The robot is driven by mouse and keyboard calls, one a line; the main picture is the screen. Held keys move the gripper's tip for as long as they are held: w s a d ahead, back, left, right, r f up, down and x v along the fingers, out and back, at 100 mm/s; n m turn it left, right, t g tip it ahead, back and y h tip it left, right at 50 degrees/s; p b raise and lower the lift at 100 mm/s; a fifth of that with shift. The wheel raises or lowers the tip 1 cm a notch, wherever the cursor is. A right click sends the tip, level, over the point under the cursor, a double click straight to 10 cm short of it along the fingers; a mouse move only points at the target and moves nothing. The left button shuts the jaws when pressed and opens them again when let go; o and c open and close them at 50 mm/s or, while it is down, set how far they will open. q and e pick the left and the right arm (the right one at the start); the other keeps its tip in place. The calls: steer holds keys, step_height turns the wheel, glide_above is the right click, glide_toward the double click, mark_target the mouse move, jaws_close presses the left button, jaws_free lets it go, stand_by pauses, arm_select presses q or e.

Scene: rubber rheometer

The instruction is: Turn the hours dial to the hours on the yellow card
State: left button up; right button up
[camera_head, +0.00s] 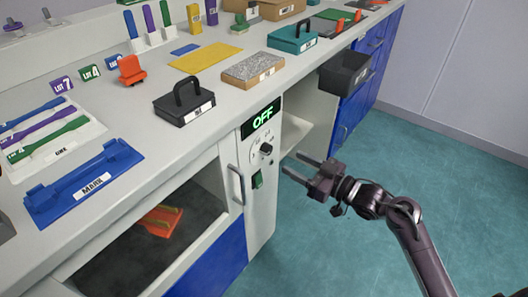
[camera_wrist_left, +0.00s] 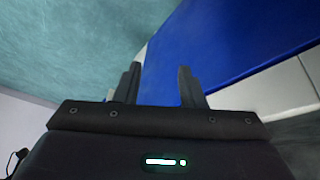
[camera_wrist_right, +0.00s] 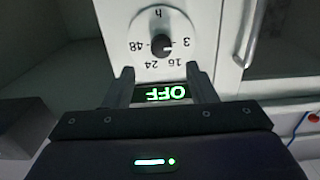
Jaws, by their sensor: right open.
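The hours dial (camera_head: 266,149) is a dark round knob on the white front panel, below the display (camera_head: 262,118) that reads OFF. In the right wrist view the dial (camera_wrist_right: 161,45) appears upside down, with 3, 24, 48 and other marks and an h around it; its setting is hard to tell. My right gripper (camera_head: 290,161) is open and empty, in front of the panel and apart from the dial. My left gripper (camera_wrist_left: 158,78) is open and empty near a blue cabinet front; it is outside the head view. A yellow sheet (camera_head: 203,57) lies on the bench; no hours are readable on it.
A black bin (camera_head: 345,73) sticks out at the bench's right edge. A black handled block (camera_head: 184,106) stands on the bench. The floor (camera_head: 440,165) is clear.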

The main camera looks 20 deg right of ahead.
mark_target(271, 149)
arm_select(q)
steer(key=shift+w+d+t+h+b, duration=0.25)
steer(key=shift+d+t+b, duration=0.3)
steer(key=shift+d, duration=0.3)
arm_select(e)
steer(key=x, duration=0.7)
steer(key=shift+w+a+r, duration=0.15)
steer(key=shift+w+a, duration=0.05)
steer(key=shift+a, duration=0.05)
arm_select(q)
steer(key=shift+r, duration=0.1)
arm_select(e)
steer(key=shift+c, duration=0.3)
